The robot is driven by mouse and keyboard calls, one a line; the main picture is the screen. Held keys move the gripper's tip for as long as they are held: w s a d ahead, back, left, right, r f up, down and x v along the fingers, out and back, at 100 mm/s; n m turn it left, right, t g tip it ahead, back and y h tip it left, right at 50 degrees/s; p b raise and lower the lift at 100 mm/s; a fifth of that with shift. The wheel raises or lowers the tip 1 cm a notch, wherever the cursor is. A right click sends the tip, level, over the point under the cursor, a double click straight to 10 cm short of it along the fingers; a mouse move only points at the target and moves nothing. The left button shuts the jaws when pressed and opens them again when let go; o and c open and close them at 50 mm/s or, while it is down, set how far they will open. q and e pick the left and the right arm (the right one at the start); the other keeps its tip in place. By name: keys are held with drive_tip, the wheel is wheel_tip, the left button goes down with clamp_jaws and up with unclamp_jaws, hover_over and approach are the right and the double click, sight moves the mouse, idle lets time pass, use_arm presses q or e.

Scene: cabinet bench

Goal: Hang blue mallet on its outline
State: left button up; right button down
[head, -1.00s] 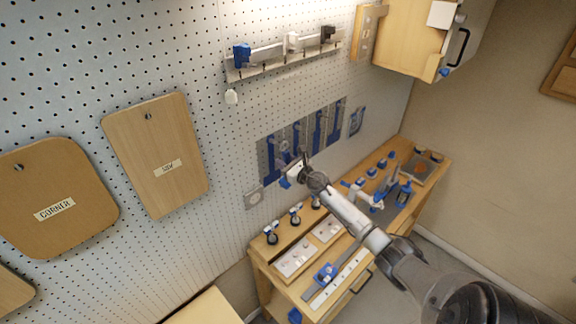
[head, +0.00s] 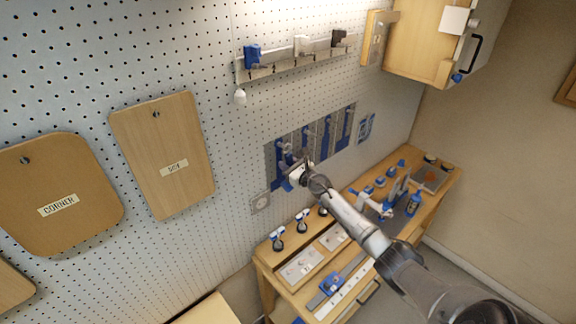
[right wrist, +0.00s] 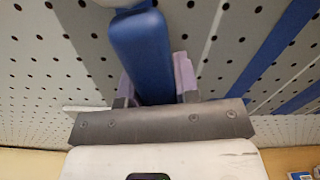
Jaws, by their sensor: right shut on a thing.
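My right gripper (head: 290,178) is at the pegboard, in front of the left end of a row of grey panels with blue tool outlines (head: 312,134). In the right wrist view its fingers (right wrist: 157,85) are shut on a blue handle (right wrist: 141,50), which I take to be the blue mallet. The handle points up and away toward the board. The mallet's head is mostly out of frame, and in the head view the mallet is largely hidden by the gripper. Blue outline stripes (right wrist: 285,75) show on the board to the right. My left gripper is not in view.
A wooden bench (head: 262,262) with spray bottles, trays and blue-handled tools stands below. A magnetic tool rail (head: 290,66) hangs above the outlines. Wooden boards (head: 165,155) hang at left; a cabinet (head: 425,45) is upper right.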

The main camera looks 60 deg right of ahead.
drive_tip(key=shift+r, duration=0.15)
drive_tip(key=c, duration=1.1)
unclamp_jaws()
drive_tip(key=o, duration=0.3)
drive_tip(key=shift+f, duration=0.2)
drive_tip(key=shift+s, duration=0.15)
